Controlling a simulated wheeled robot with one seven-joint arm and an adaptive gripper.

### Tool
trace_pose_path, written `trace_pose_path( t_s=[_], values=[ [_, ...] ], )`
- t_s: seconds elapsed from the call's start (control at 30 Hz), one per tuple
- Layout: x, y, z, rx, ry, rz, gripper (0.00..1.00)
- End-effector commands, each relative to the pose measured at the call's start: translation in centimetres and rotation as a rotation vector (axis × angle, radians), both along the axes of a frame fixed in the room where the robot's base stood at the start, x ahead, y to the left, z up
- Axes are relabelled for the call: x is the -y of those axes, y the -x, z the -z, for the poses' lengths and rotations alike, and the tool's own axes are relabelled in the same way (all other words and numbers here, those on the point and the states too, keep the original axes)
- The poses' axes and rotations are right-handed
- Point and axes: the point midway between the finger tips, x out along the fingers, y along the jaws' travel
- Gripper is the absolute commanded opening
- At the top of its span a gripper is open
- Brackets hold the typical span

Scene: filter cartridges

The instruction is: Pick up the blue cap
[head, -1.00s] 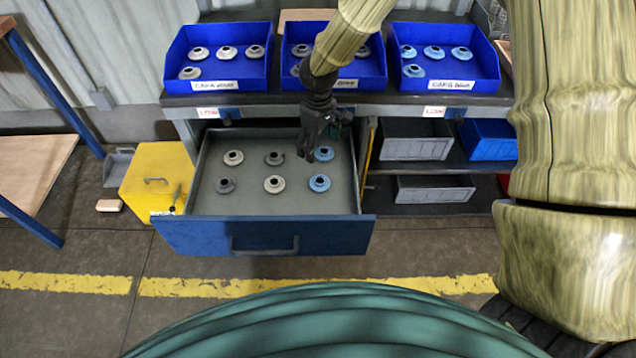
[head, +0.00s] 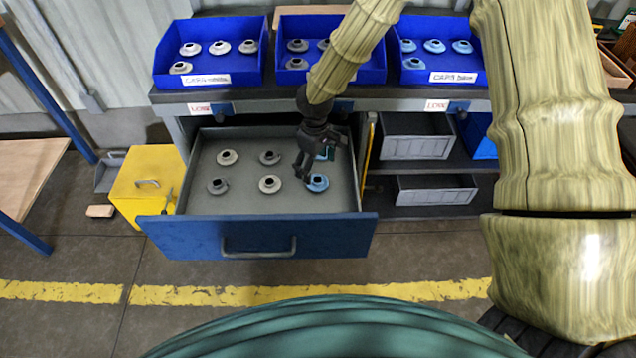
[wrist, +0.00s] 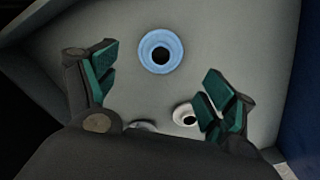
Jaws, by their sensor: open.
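A blue cap (head: 317,183) sits at the front right of the open drawer (head: 166,205). One blue cap (wrist: 146,52) lies on the drawer floor beyond and between the fingers. A pale cap (wrist: 183,115) lies beside the right finger.
Pale caps (head: 227,158) and grey caps (head: 217,187) stand on the drawer's left and middle. Blue bins (head: 160,65) with several caps line the shelf above. A yellow box (head: 130,195) stands left of the drawer. Grey bins (head: 415,147) sit on the right shelves.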

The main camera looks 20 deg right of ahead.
Motion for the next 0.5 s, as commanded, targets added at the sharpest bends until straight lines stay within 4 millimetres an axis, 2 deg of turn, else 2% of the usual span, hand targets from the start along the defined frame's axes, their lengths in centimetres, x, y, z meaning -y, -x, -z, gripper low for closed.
trace_pose_path(
  t_s=[0.17, 0.5],
  values=[
    [0.1, 0.2, 1.3, -0.001, 0.0, 0.001, 0.84],
    [0.5, 0.4, 5.2, 0.001, 0.001, -0.001, 0.84]
  ],
)
